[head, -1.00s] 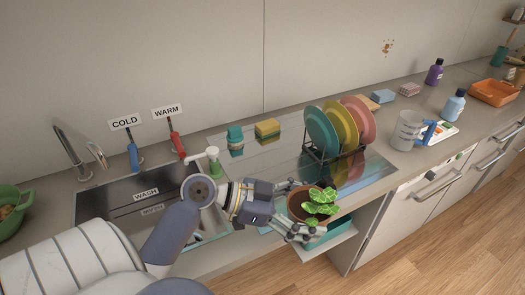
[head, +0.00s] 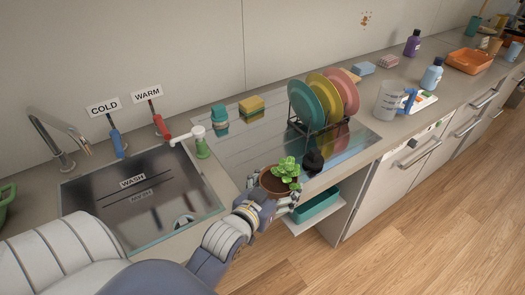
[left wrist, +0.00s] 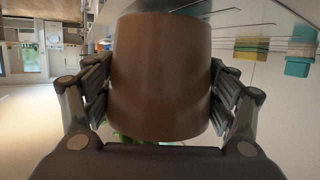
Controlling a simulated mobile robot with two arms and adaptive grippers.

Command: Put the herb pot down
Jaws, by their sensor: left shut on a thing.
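The herb pot, a brown pot (head: 273,184) with green leaves (head: 287,169), is at the counter's front edge, right of the sink, and looks roughly upright. My left gripper (head: 270,190) is shut on it from the front. In the left wrist view the brown pot (left wrist: 160,75) fills the middle, with my gripper's fingers (left wrist: 160,90) on both its sides. Some leaves show at the bottom there. I cannot tell whether the pot's base touches the counter. My right gripper is not in view.
A dish rack with plates (head: 322,103) stands behind, on the reflective drainboard (head: 245,148). A teal bin (head: 316,206) sits on a pulled-out shelf below. The sink (head: 140,195) is at left.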

